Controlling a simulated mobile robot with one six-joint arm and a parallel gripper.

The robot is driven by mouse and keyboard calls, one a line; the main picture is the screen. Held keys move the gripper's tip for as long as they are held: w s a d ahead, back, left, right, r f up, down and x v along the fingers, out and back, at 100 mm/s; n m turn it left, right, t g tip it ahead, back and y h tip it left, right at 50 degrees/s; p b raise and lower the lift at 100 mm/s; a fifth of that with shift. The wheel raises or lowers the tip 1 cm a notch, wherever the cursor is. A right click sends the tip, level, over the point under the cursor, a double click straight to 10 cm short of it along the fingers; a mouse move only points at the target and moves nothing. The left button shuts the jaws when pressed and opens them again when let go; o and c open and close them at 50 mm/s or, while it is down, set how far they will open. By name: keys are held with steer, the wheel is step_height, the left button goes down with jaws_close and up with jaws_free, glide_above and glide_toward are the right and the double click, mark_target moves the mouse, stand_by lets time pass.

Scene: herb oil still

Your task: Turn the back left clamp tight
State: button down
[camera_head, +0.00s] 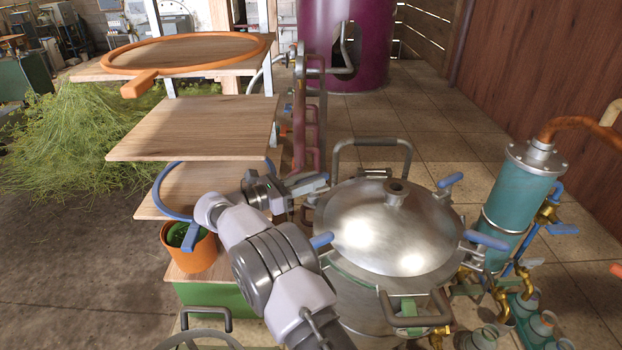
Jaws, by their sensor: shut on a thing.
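The steel still pot is closed by a shiny domed lid (390,228) with a short neck on top. My gripper (312,184) reaches in from the left and is shut at the lid's back left rim, where the back left clamp sits. The jaws cover most of that clamp, so its handle's angle cannot be told. Three other clamps show blue handles around the rim: the back right one (450,180), the front right one (486,240) and the front left one (321,240), close to my arm.
A dark handle (370,143) arches behind the lid and another (416,312) stands in front. A teal condenser (520,200) with a copper pipe is at right.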

steer(key=c, duration=1.3)
jaws_free()
